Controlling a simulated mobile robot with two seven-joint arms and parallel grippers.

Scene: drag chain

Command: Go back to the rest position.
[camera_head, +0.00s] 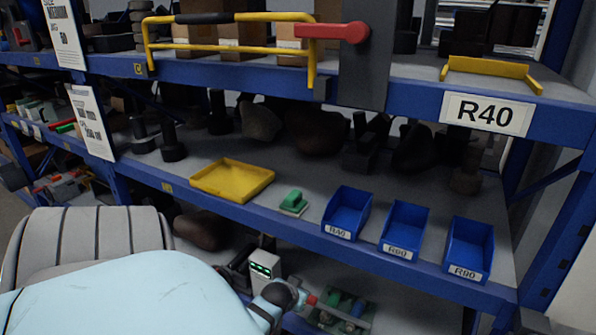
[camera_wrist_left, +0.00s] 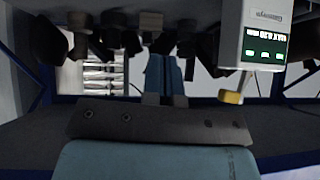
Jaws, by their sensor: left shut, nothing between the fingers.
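My left gripper (camera_wrist_left: 167,78) shows in the left wrist view beyond a dark plate with screws. Its narrow fingers are together at the middle, with nothing held between them. In the head view a large light blue arm part of mine fills the lower left, and the fingertips cannot be made out there. My right gripper is in neither view.
A blue shelf rack (camera_head: 400,268) spans the view. Its middle shelf holds a yellow tray (camera_head: 232,180), a green piece (camera_head: 293,203) and blue bins (camera_head: 347,212). A white device with a green display (camera_head: 264,266) stands close to my arm; it also shows in the wrist view (camera_wrist_left: 262,45).

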